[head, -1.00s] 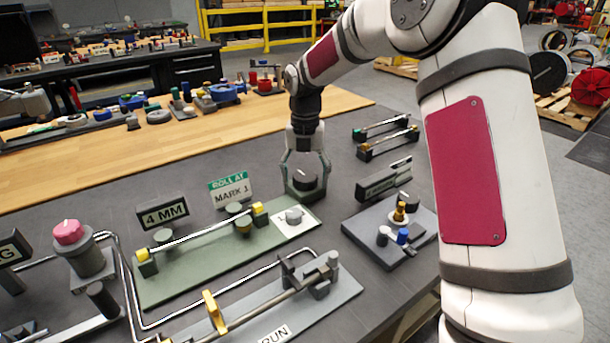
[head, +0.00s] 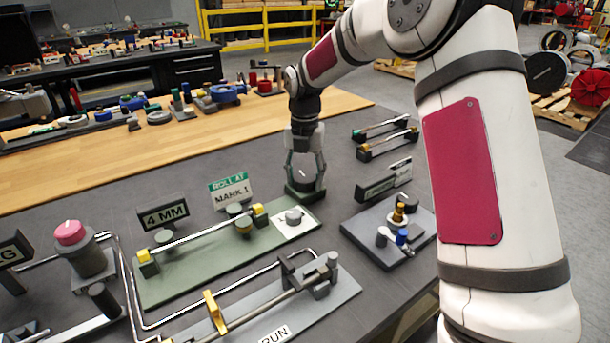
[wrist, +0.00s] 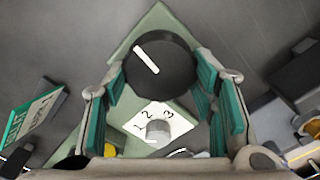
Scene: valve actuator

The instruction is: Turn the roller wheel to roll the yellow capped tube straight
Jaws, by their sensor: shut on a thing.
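The yellow-capped tube (head: 205,234) lies across the rollers of a green bench fixture (head: 190,280) in the head view. One yellow cap (head: 148,256) is at its left end and another (head: 258,210) at its right. The roller wheel (wrist: 160,62) is a dark round knob with a white line, at the fixture's far corner. The line slants from upper left to lower right in the wrist view. My gripper (head: 305,184) points down over the wheel and is shut on it, with teal finger pads either side (wrist: 160,85).
A white plate numbered 1 to 3 with a grey knob (head: 293,216) sits beside the wheel. A "ROLL AT MARK 1" sign (head: 230,191) and a "4 MM" sign (head: 164,216) stand behind the tube. A grey fixture (head: 345,290) lies in front; another block (head: 390,235) stands right.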

